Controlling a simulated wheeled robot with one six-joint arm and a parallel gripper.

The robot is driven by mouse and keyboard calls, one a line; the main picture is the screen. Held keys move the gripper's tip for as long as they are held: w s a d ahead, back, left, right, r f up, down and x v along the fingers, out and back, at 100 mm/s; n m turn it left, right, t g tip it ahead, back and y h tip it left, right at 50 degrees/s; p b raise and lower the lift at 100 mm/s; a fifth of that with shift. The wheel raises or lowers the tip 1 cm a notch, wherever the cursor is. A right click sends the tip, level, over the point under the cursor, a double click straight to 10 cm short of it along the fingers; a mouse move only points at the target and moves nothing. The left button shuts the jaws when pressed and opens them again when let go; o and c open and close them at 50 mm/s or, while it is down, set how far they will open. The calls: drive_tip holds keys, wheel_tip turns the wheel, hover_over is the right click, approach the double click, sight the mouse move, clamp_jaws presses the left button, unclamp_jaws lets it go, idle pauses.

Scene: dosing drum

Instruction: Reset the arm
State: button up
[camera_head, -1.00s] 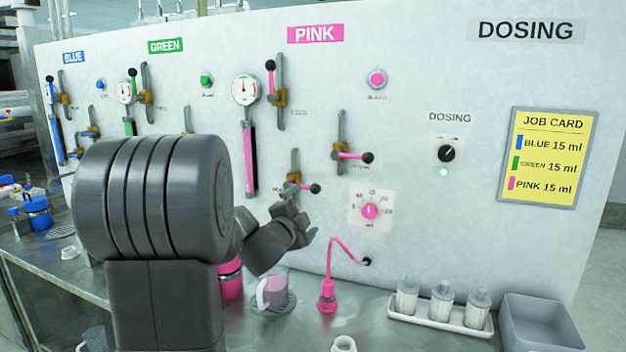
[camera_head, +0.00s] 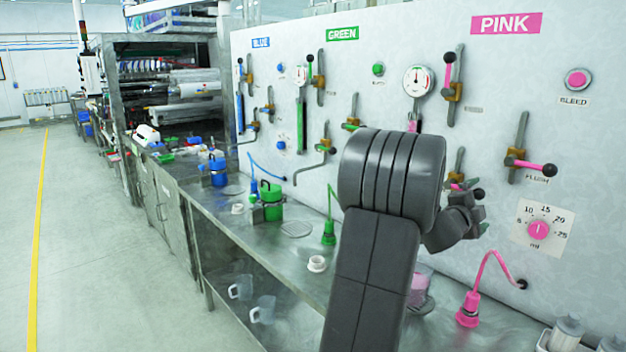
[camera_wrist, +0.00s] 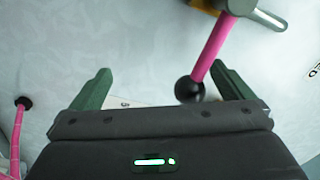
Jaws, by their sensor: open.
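My arm stands in front of the pink section of the panel (camera_head: 590,130) in the head view. My gripper (camera_head: 482,215) is near the lower pink lever, whose black knob (camera_head: 478,193) shows just above it. In the wrist view my gripper (camera_wrist: 165,85) is open, its two green fingers apart. The pink lever (camera_wrist: 212,50) with its black ball knob (camera_wrist: 189,90) reaches down between the fingers, nearer the right one. The fingers are not closed on it; whether one touches it I cannot tell.
A pink pitcher (camera_head: 418,290) stands on the bench below my gripper, partly hidden by my arm. The pink hose nozzle (camera_head: 468,310), green canister (camera_head: 271,203) and blue canister (camera_head: 217,172) stand along the bench. Open floor (camera_head: 100,250) lies at left.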

drive_tip(key=shift+s+f+b, duration=0.2)
drive_tip(key=shift+f+b, duration=0.25)
drive_tip(key=shift+f, duration=0.1)
drive_tip(key=shift+r, duration=0.1)
